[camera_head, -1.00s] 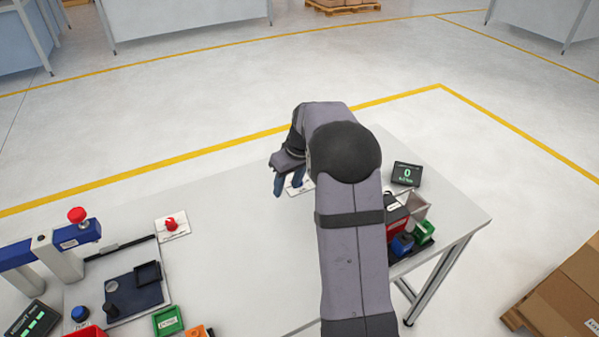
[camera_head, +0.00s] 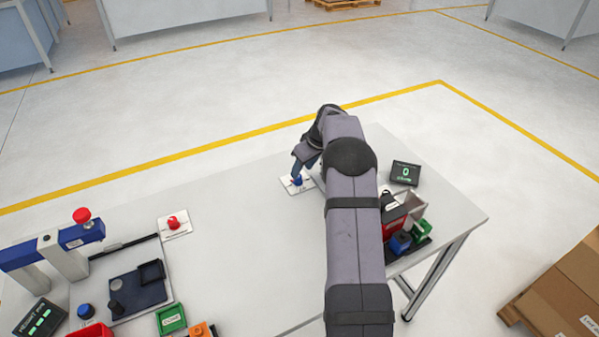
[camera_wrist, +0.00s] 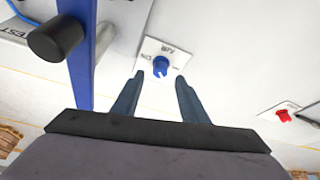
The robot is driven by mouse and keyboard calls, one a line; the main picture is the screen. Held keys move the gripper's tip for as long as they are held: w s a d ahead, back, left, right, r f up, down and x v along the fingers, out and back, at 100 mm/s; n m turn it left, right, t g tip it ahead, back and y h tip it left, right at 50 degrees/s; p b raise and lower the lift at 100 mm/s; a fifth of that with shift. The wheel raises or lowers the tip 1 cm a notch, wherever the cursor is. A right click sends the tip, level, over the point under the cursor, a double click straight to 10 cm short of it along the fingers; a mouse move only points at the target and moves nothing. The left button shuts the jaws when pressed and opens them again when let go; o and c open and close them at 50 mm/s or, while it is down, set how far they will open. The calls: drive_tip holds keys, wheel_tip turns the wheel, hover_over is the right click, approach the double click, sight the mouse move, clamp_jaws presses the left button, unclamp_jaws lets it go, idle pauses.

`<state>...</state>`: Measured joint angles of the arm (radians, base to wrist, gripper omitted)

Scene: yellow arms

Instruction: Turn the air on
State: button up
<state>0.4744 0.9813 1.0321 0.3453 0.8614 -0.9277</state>
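The air switch is a blue knob (camera_head: 297,181) on a white plate (camera_head: 287,187) near the far edge of the table. In the wrist view the blue knob (camera_wrist: 161,66) sits on its plate (camera_wrist: 179,56), which reads "AIR" and "ON". My gripper (camera_wrist: 160,76) is open, with its two fingers apart and nothing between them. The knob appears just ahead of the gap between the fingertips. In the head view my gripper (camera_head: 303,170) is at the plate, and my arm hides part of it. I cannot tell whether a finger touches the knob.
A red knob on a white plate (camera_head: 174,223) and a blue press frame (camera_head: 55,246) are at the left. A display reading 0 (camera_head: 405,173) and several colored bins (camera_head: 402,243) stand at the right. The table middle (camera_head: 240,250) is clear.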

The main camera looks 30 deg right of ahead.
sight(300, 177)
drive_tip(key=shift+p+x, duration=0.75)
drive_tip(key=shift+x, duration=1.5)
drive_tip(key=shift+r, duration=0.1)
drive_tip(key=shift+c, duration=0.6)
clamp_jaws()
